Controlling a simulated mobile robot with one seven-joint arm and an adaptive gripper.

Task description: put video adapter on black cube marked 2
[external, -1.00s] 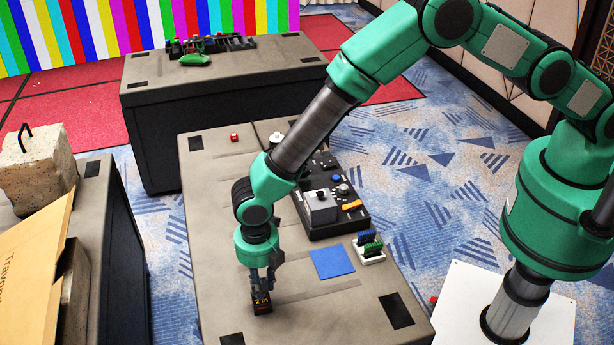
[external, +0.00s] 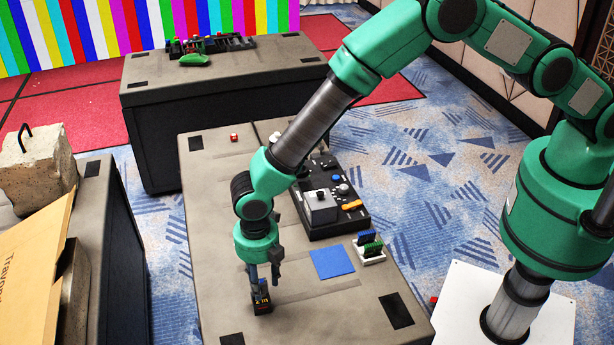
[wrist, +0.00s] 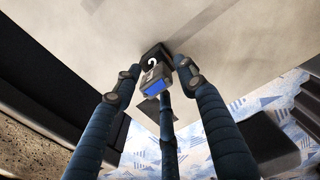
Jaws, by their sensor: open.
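A small black cube (external: 262,303) with orange marks stands on the near part of the grey table. In the wrist view the dark cube (wrist: 152,62) shows a white 2. The video adapter (wrist: 156,86), grey with a blue connector end, is at the cube between my fingers and seems to rest on it; the exact contact is unclear. In the external view I cannot make the adapter out clearly among the fingers. My gripper (external: 265,279) is directly over the cube, its fingers spread; they stand apart on either side of the adapter in the wrist view (wrist: 158,77).
A blue square (external: 332,262) lies right of the cube. Beside it is a white holder (external: 372,258) with blue and green pieces. Behind is a black control panel (external: 350,222) with a grey box. The table (external: 220,240) left of the cube is clear.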

